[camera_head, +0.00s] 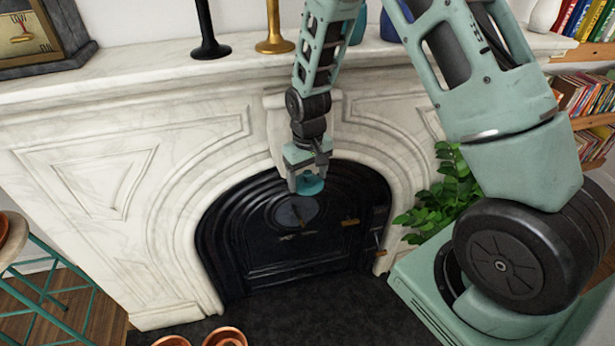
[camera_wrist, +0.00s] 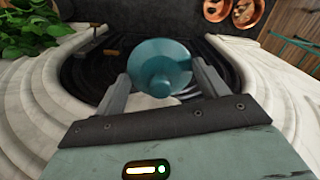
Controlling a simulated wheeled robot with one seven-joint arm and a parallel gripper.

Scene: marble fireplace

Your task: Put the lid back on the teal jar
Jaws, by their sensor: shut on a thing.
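My gripper (camera_head: 307,178) points down in front of the dark fireplace opening, well below the mantel. It is shut on a round teal lid (camera_head: 312,187). In the wrist view the lid (camera_wrist: 155,60) sits between the two fingers, with its knob towards the camera and its wider disc beyond. A teal vessel (camera_head: 358,27), likely the jar, stands on the mantel, mostly hidden behind my arm. Its opening is not visible.
The marble mantel (camera_head: 130,85) also bears a black candlestick (camera_head: 208,30), a gold candlestick (camera_head: 274,30), a framed clock-like box (camera_head: 38,38) and a blue vessel (camera_head: 389,27). A plant (camera_head: 443,193) stands right of the hearth. Copper pots (camera_head: 225,337) lie on the floor. A teal stool (camera_head: 55,290) is at left.

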